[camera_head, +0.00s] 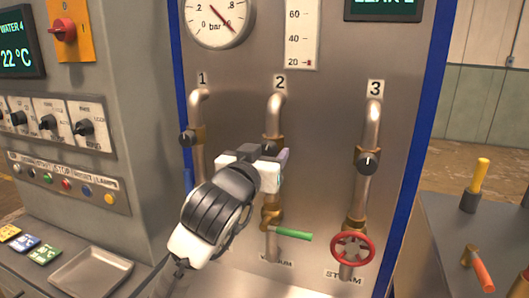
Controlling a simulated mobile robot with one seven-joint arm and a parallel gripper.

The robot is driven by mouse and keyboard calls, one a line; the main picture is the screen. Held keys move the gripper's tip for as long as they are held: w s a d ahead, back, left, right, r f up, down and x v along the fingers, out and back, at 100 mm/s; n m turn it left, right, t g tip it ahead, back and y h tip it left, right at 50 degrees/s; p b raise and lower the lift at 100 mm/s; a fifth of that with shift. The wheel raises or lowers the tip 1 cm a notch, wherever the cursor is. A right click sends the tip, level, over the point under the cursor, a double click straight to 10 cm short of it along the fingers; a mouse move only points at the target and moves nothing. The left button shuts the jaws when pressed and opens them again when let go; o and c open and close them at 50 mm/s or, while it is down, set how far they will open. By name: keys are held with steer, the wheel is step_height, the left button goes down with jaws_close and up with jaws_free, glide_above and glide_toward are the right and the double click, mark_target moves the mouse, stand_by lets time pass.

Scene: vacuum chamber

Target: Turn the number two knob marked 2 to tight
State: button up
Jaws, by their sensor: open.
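The label 2 (280,83) is at the top of the middle pipe (273,112) on the grey panel. A brass fitting (274,140) shows on this pipe just above my gripper. My gripper (268,152) is open, in front of the pipe at that fitting. The knob marked 2 itself is hidden behind my gripper, so its setting does not show. I cannot tell whether the fingers touch the knob or are around it.
Black knobs sit on pipe 1 (187,138) and pipe 3 (367,165) to either side. Below are a green lever (294,234) and a red handwheel (352,249). A control console (80,130) stands left; a bench with levers (450,220) stands right.

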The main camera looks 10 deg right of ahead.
steer(key=c, duration=1)
steer(key=m+b, duration=0.4)
steer(key=m, duration=0.3)
steer(key=shift+f+m+b, duration=0.1)
steer(key=shift+m+b, duration=0.2)
steer(key=shift+b, duration=0.05)
steer(key=shift+a+m+b, duration=0.1)
steer(key=shift+m+b, duration=1.45)
steer(key=shift+m, duration=2.05)
steer(key=shift+r, duration=0.2)
